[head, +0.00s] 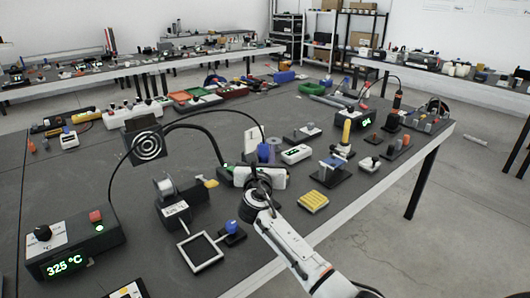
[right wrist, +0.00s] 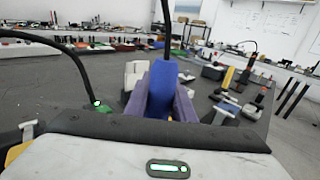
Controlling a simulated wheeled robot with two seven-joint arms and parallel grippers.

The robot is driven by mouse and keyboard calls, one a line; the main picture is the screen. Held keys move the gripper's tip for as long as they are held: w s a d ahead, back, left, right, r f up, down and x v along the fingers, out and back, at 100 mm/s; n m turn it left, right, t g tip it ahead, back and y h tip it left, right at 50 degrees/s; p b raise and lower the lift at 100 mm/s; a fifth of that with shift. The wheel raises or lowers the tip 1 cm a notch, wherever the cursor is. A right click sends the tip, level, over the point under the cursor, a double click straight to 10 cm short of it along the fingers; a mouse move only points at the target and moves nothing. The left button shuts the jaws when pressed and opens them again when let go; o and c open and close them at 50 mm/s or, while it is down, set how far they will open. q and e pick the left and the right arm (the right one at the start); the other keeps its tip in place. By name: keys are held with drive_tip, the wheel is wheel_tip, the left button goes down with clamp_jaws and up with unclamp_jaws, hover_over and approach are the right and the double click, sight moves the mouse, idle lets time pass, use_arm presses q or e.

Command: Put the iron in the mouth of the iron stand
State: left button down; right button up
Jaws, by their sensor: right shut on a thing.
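The soldering iron (head: 263,152) shows as a blue handle with a thin black cord rising from its top. My right gripper (head: 264,163) is shut on it. In the right wrist view the blue handle (right wrist: 163,88) stands roughly upright between the two purple fingers (right wrist: 165,108); its tip is hidden. A black stand-like piece (head: 184,189) with a pale round part and a yellow pad beside it lies to the left of my right gripper; it looks like the iron stand, but I cannot make out its mouth clearly. My left gripper is not in view.
The station reading 325 °C (head: 72,248) sits at the front left. A square frame (head: 200,251) and a yellow pad (head: 313,201) lie near the front edge. Bare dark tabletop (head: 75,185) shows at left.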

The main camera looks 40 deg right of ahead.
drive_tip(key=shift+f+b, duration=0.3)
drive_tip(key=shift+f, duration=0.25)
drive_tip(key=o, duration=1)
drive_tip(key=shift+o, duration=0.2)
drive_tip(key=v, duration=1)
drive_tip(key=shift+p, duration=0.35)
drive_tip(key=shift+a, duration=0.15)
wheel_tip(320, 180, up, 10)
drive_tip(key=p, duration=0.5)
drive_tip(key=shift+p, duration=0.3)
